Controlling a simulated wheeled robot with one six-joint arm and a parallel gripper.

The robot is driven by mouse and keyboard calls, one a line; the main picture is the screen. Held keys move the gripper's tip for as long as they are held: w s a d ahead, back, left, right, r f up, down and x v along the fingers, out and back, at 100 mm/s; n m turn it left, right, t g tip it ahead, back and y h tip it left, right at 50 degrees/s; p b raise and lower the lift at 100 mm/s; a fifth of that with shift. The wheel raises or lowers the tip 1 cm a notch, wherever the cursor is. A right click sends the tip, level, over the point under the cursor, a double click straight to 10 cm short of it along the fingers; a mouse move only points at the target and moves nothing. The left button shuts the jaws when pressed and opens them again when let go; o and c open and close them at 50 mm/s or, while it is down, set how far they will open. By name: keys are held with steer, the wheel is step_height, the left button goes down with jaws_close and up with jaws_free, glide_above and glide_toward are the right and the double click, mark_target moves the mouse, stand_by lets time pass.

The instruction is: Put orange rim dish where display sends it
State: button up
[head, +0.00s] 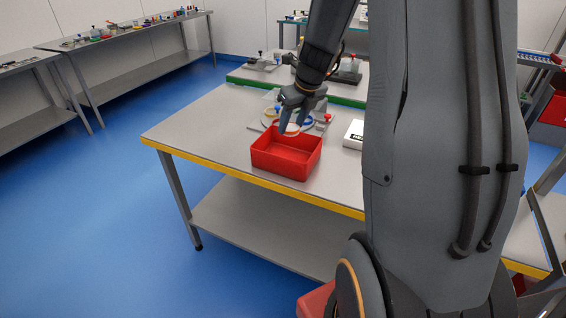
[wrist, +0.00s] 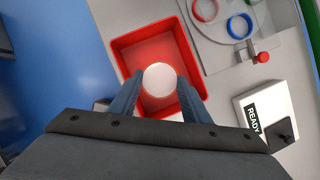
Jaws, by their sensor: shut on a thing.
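My gripper (wrist: 158,98) is shut on a round pale dish (wrist: 159,79), held between its two blue fingers. In the head view the dish (head: 290,128) shows a pale orange tint at its rim. The gripper (head: 291,122) is above the red tub (head: 284,163), and in the wrist view the dish appears over the open inside of the tub (wrist: 124,40). The tub floor that shows looks empty; part is hidden by dish and fingers. A white box (wrist: 252,104) with a label reading READY stands right of the tub; it also shows in the head view (head: 353,136).
A grey carrier plate (wrist: 222,57) beside the tub holds a red-rimmed dish (wrist: 205,10) and a blue-rimmed dish (wrist: 240,26), with a red-knobbed clamp (wrist: 263,57). The table's yellow front edge (head: 240,180) is near the tub. The tabletop left of the tub is clear.

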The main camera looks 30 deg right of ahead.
mark_target(290, 126)
steer(key=b+x, duration=0.2)
steer(key=x, duration=0.1)
steer(key=shift+w+d, duration=0.1)
steer(key=shift+w, duration=0.3)
step_height(290, 126, down, 10)
steer(key=shift+r+b, duration=0.1)
steer(key=shift+b, duration=0.7)
steer(key=o, duration=1.1)
steer(key=shift+f, duration=0.2)
steer(key=shift+r, duration=0.15)
